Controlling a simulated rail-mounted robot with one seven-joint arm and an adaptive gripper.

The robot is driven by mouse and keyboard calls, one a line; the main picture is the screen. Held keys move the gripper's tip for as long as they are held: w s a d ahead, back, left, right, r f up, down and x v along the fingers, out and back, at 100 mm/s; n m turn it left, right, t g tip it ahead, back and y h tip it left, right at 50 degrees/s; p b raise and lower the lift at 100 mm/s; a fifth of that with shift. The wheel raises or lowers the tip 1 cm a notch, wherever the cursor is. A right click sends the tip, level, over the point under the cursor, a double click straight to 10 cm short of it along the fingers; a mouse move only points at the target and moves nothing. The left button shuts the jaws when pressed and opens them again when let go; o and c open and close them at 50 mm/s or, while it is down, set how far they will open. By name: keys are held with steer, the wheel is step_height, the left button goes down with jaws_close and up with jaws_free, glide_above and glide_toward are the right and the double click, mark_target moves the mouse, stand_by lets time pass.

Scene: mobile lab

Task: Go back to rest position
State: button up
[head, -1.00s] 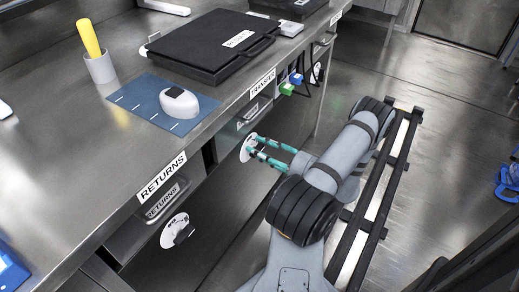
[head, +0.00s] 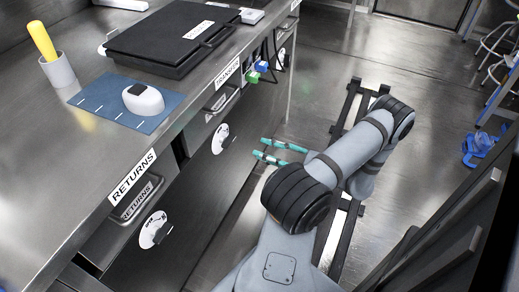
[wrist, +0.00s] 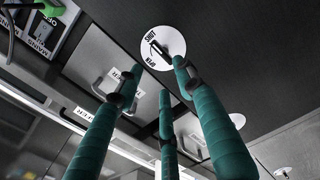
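My gripper (head: 260,148) has teal fingers and shows left of my grey arm in the head view, in front of the bench's lower panels. In the wrist view my gripper (wrist: 158,75) has its fingers spread apart with nothing between them. It is open and empty. A white round plate with a dark valve handle (wrist: 168,42) appears beyond the fingertips. In the head view the round plate (head: 220,138) on the bench front stands clear of the fingers, to their left.
The steel bench (head: 50,130) fills the left, with a black case (head: 172,40), a blue mat (head: 95,92), a white device (head: 143,98) and a cup (head: 58,70). Drawer handles (head: 137,203) stick out. Dark panels (head: 440,235) stand at right. A blue object (head: 480,146) lies on the floor.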

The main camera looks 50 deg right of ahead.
mark_target(232, 140)
steer(key=x, duration=1.2)
steer(key=shift+w+f, duration=0.1)
steer(key=shift+w, duration=0.05)
steer(key=shift+f+b, duration=0.1)
steer(key=shift+b, duration=0.2)
steer(key=shift+n, duration=0.4)
